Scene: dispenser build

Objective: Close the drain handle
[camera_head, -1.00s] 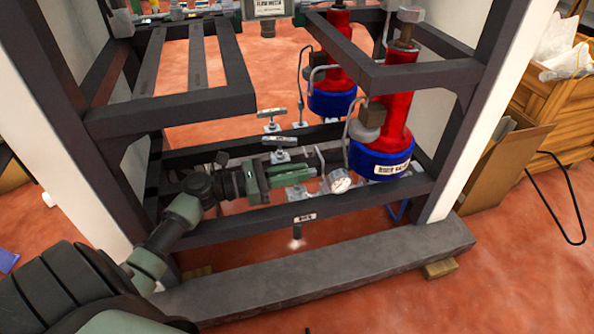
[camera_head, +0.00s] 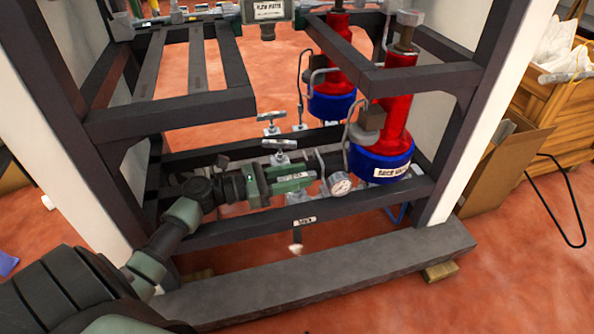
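My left gripper (camera_head: 292,183), dark with green fingers, reaches in from the left over the lower front beam of the frame. It points right, toward the silver fittings beside a round pressure gauge (camera_head: 340,184). Its fingers cover what lies between and behind them, so I cannot tell whether they hold anything. A silver T-shaped handle (camera_head: 279,145) stands upright just above and behind the fingers, apart from them. A second T-handle (camera_head: 270,116) stands farther back. My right gripper is not visible.
Two red cylinders with blue bases, the nearer one (camera_head: 390,110) and the farther one (camera_head: 332,60), stand to the right. A dark shelf frame (camera_head: 170,117) overhangs the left arm. A thick grey foot beam (camera_head: 330,268) crosses the floor in front.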

